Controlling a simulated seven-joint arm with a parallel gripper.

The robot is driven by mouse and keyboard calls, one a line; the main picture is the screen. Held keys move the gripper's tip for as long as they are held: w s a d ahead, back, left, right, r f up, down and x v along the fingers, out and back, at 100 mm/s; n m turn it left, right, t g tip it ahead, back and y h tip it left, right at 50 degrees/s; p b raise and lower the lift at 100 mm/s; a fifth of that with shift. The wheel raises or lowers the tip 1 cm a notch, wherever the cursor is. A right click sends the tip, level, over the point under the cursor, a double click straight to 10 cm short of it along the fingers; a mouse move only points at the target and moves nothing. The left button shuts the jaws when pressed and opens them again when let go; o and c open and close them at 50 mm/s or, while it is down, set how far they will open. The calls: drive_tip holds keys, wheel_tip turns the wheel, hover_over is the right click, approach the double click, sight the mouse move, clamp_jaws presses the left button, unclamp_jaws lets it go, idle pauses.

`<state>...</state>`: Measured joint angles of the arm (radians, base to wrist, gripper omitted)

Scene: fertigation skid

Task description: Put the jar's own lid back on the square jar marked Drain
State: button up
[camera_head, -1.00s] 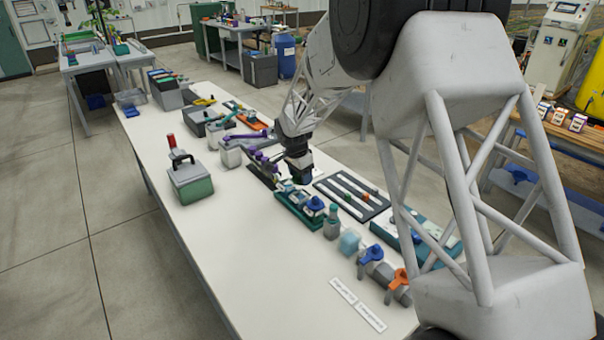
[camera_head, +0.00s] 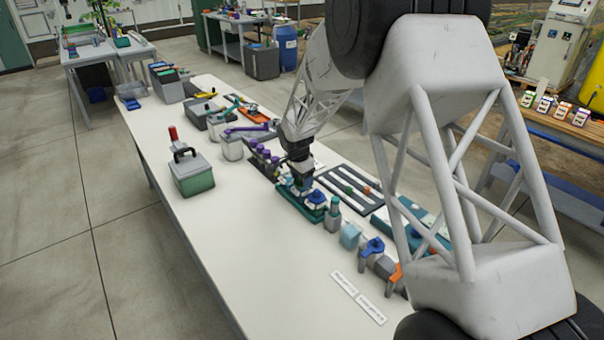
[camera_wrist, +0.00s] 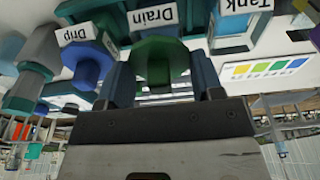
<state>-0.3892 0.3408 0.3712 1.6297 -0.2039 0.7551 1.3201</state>
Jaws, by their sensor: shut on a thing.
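My gripper (camera_wrist: 162,62) is shut on a round dark green lid (camera_wrist: 160,64), which sits between its two fingers in the wrist view. The label Drain (camera_wrist: 153,17) is just beyond the lid. The square jar under it is hidden, so I cannot tell whether the lid touches its mouth. To the left is the label Drip (camera_wrist: 77,34) with a blue lid (camera_wrist: 88,66) by it. In the head view my gripper (camera_head: 302,184) is down at the dark green rack (camera_head: 312,214), beside a blue lid (camera_head: 316,198).
A label Tank (camera_wrist: 234,6) is at the upper right of the wrist view. A grey bottle with a green cap (camera_head: 333,215) and blue-handled and orange-handled valves stand close to the rack. A grooved dark tray (camera_head: 350,187) lies behind. The table's left front (camera_head: 240,235) is clear.

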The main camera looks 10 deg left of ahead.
drive_tip(key=shift+f, duration=0.5)
drive_tip(key=o, duration=1)
drive_tip(key=shift+r, duration=0.1)
drive_tip(key=shift+r, duration=3.4)
